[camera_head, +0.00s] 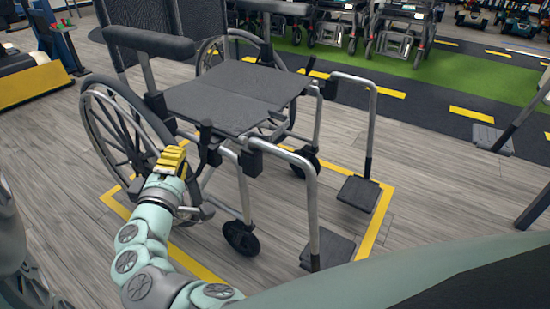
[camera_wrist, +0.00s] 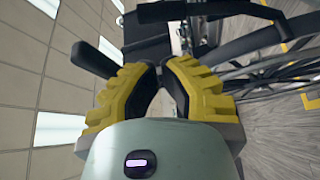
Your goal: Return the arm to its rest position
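My gripper (camera_head: 172,158), with yellow ridged fingers, is beside the left front of the wheelchair's seat, close to the near wheel and a black upright lever. In the wrist view my gripper's fingers (camera_wrist: 161,66) lean together and their tips look all but touching, with a narrow wedge between their lower parts. Nothing shows held. The arm (camera_head: 150,232), mine, is pale green and reaches up from the lower edge. The wheelchair (camera_head: 225,95) stands upright with a grey seat. Whether the gripper touches the lever (camera_head: 208,143) cannot be told.
A yellow floor outline (camera_head: 383,205) surrounds the wheelchair. Footrests (camera_head: 358,193) stick out towards the right. Several more wheelchairs stand on the green strip (camera_head: 460,80) behind. A yellow-edged unit (camera_head: 35,83) stands at the left. Bare wooden floor lies left of the wheelchair.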

